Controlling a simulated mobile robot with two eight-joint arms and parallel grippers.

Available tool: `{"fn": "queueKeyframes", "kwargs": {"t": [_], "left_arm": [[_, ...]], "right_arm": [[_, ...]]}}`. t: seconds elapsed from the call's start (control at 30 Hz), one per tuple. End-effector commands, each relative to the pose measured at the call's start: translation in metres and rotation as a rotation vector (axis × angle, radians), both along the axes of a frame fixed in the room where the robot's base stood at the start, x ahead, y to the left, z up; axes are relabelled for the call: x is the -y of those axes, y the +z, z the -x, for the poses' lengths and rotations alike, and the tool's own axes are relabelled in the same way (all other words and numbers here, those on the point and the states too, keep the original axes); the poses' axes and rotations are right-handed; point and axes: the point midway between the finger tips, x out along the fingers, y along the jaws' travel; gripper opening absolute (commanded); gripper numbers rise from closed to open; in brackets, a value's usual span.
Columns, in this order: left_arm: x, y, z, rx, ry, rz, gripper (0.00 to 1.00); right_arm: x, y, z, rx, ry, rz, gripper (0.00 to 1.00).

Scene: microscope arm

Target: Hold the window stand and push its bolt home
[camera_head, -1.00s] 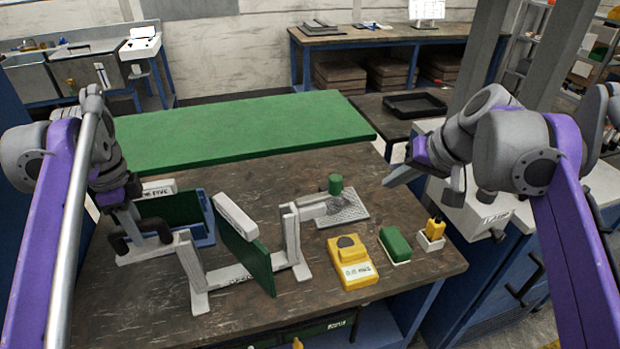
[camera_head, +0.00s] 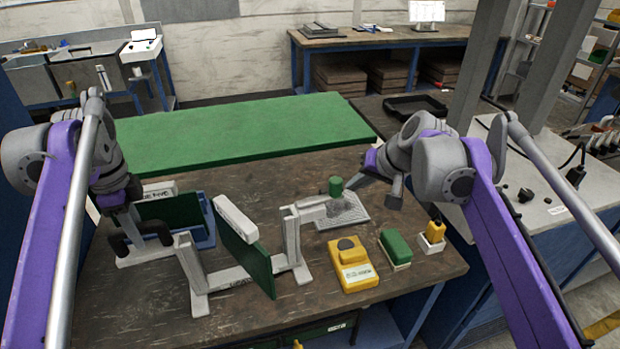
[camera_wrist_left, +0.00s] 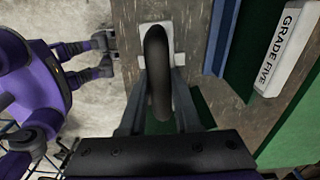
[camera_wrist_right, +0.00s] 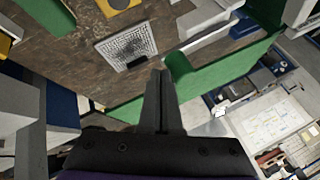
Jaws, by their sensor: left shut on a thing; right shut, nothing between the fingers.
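The white window stand (camera_head: 193,275) has two posts and a tilted green panel (camera_head: 248,262). A black loop handle (camera_head: 155,228) rises from its left end; it also shows in the left wrist view (camera_wrist_left: 158,75). My left gripper (camera_head: 138,232) is shut on this handle. At the right post, a white arm carries a green knob (camera_head: 335,185), apparently the bolt's, above a grey textured plate (camera_head: 352,212). My right gripper (camera_head: 353,181) is shut and empty, just right of the knob. In the right wrist view its tips lie close beside the knob (camera_wrist_right: 178,67); contact is unclear.
Behind the stand is a blue holder with a green panel (camera_head: 172,215) and a white label bar (camera_wrist_left: 288,48). A yellow meter (camera_head: 354,268), green block (camera_head: 396,246) and small yellow item in a white holder (camera_head: 434,232) stand at the right.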

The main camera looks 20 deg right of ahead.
Motion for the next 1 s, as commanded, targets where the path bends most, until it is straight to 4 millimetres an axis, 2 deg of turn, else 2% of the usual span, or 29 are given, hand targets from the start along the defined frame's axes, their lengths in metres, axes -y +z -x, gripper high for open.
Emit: {"fn": "queueKeyframes", "kwargs": {"t": [0.43,0.73,1.0], "left_arm": [[0.0,0.0,0.0,0.0,0.0,0.001,0.0],[0.001,0.0,0.0,0.0,-0.001,0.002,0.0],[0.002,0.0,0.0,0.0,-0.001,0.003,0.0]], "right_arm": [[-0.006,0.0,-0.002,0.0,0.001,-0.001,0.0],[-0.056,0.0,0.002,-0.001,0.007,-0.002,0.0],[-0.064,0.0,0.003,-0.002,0.003,-0.004,0.0]]}}
